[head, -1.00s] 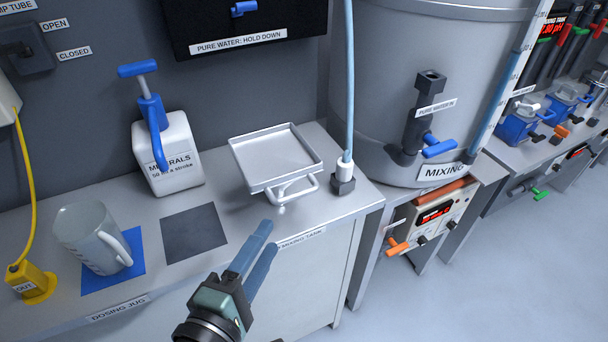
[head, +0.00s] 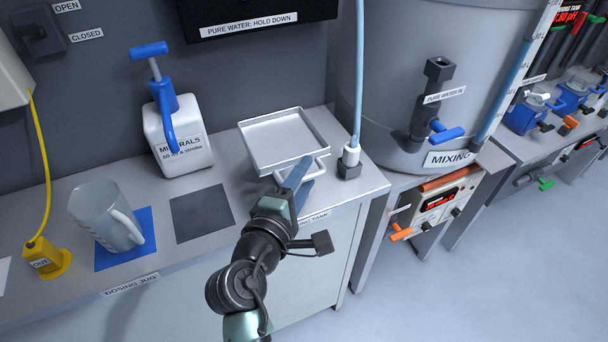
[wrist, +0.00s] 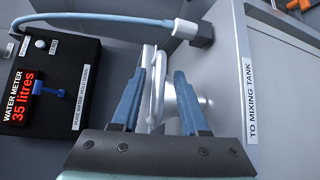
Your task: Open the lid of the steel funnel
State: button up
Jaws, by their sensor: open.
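The steel funnel's square lid (head: 284,138) lies flat and shut at the back of the counter, with raised edges like a shallow tray. Its handle loop (head: 318,166) sticks out at the front right, partly hidden by my fingers. My gripper (head: 303,172) is open with its blue fingertips at this handle. In the wrist view, the pale handle bar (wrist: 157,90) stands between the two fingers of my gripper (wrist: 160,75), with gaps visible. Whether either finger touches it I cannot tell. The funnel body under the lid is mostly hidden.
A blue hose (head: 358,80) drops to a fitting (head: 349,163) right of the lid. The minerals bottle (head: 178,135) and dosing jug (head: 105,217) stand to the left. The mixing tank (head: 400,60) is at the right. The water meter (wrist: 50,85) reads 35 litres.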

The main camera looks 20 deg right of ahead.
grip_shut()
dwell(1.4)
